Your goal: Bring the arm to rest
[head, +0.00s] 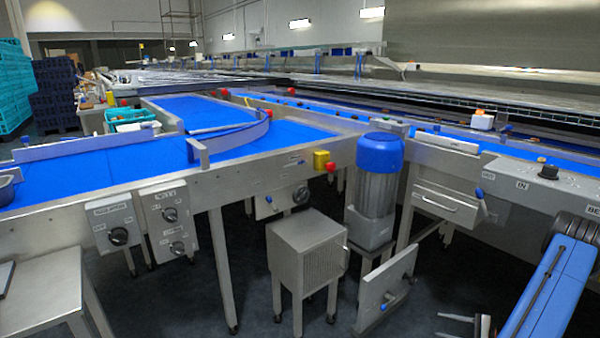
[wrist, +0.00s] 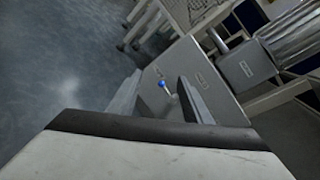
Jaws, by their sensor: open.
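My gripper (head: 440,326) is at the lower right of the head view, low over the dark floor, with its two grey fingers apart and nothing seen between them. In the wrist view my gripper (wrist: 156,88) also shows both fingers spread. Beyond the fingertips there is a grey metal panel (wrist: 210,88) with a blue knob (wrist: 162,84); the gap to it is hard to judge. My blue arm reaches down from the right edge of the head view.
Near my gripper stand the tilted metal panel (head: 374,284), a grey motor with a blue cap (head: 380,153) and a metal cabinet (head: 306,255). Blue belts (head: 105,165) on steel frames run above. Control boxes (head: 115,222) hang in front. Some dark floor (head: 250,310) is open.

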